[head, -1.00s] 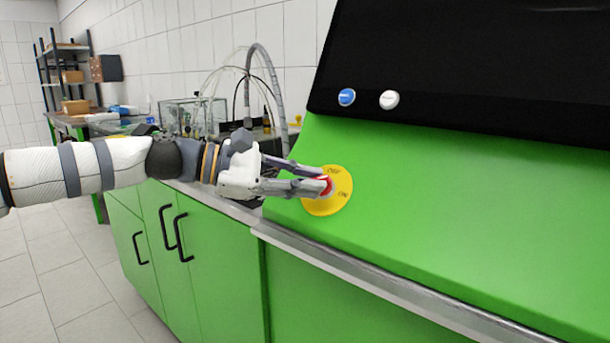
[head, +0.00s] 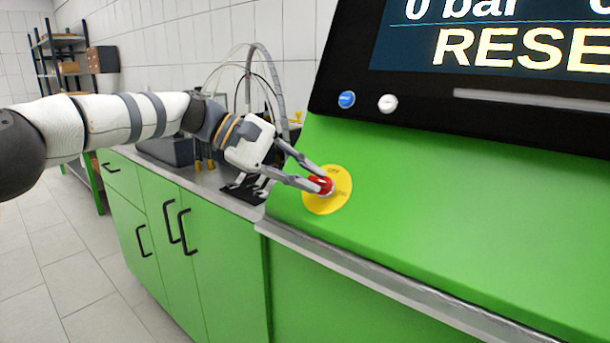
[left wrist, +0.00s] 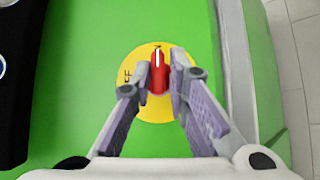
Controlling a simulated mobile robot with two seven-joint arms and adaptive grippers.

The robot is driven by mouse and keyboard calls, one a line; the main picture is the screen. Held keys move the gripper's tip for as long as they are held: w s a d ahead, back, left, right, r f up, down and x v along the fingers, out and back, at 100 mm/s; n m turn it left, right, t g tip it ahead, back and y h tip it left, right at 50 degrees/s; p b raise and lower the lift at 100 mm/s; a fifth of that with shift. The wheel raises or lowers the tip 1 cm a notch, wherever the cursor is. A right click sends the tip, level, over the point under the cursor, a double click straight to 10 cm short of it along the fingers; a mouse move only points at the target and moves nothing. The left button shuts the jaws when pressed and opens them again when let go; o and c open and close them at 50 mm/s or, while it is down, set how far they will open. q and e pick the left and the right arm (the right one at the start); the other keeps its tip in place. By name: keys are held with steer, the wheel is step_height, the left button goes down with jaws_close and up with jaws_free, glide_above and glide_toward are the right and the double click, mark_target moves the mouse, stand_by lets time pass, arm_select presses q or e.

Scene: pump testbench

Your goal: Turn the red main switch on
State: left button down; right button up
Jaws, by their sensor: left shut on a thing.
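The red main switch (head: 321,185) sits on a round yellow plate (head: 341,187) on the sloped green panel. My left gripper (head: 318,183) comes in from the left and is shut on the red switch knob. In the left wrist view the red knob (left wrist: 158,74) stands between the two fingertips (left wrist: 160,76), with a white mark on top. Its yellow plate (left wrist: 136,68) shows around it, and its lettering is partly hidden by the fingers. My right gripper is not in view.
The black console above has a lit screen (head: 520,45) reading "0 bar" and "RESE", cut off by the frame. A blue button (head: 347,99) and a white button (head: 388,103) sit below it. Green cabinets (head: 225,245) and a metal counter edge (head: 375,275) lie in front.

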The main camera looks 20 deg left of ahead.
arm_select(q)
steer(key=shift+w+d+r, duration=0.1)
steer(key=shift+r, duration=0.2)
steer(key=c, duration=1.6)
jaws_free()
steer(key=shift+c, duration=0.2)
steer(key=shift+d+f, duration=0.15)
steer(key=shift+f, duration=0.05)
steer(key=v, duration=1.2)
steer(key=shift+w, duration=0.1)
